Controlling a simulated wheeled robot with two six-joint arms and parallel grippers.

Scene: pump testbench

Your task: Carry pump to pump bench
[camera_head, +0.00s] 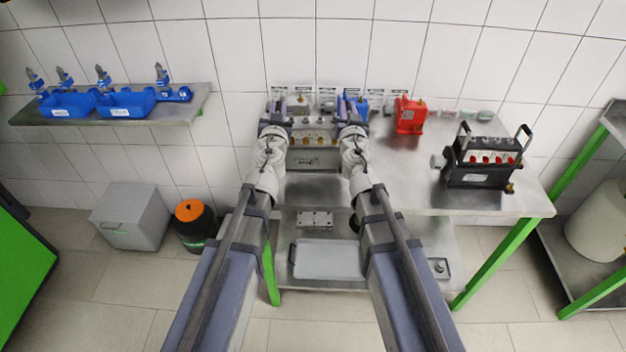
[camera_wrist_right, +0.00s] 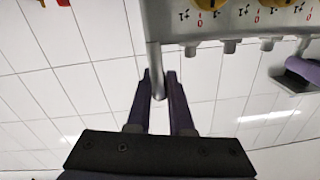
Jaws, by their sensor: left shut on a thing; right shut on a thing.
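The pump (camera_head: 314,158) is a grey box with yellow knobs along its front, held between my two arms at the left part of the steel table. My left gripper (camera_head: 277,108) is shut on its left handle. My right gripper (camera_head: 350,106) is shut on its right handle. In the right wrist view, the right gripper's fingers (camera_wrist_right: 160,92) close around a grey handle bar (camera_wrist_right: 153,55), and the pump's knobbed face (camera_wrist_right: 235,18) shows at the top right. I cannot tell whether the pump's underside touches the table. My arms hide its sides.
The steel table (camera_head: 400,185) also holds a red unit (camera_head: 409,116), a blue unit (camera_head: 361,108) and a black unit with red knobs (camera_head: 483,163). A lower shelf carries a grey tray (camera_head: 327,260). A wall shelf (camera_head: 188,110) at left holds blue bins (camera_head: 126,103).

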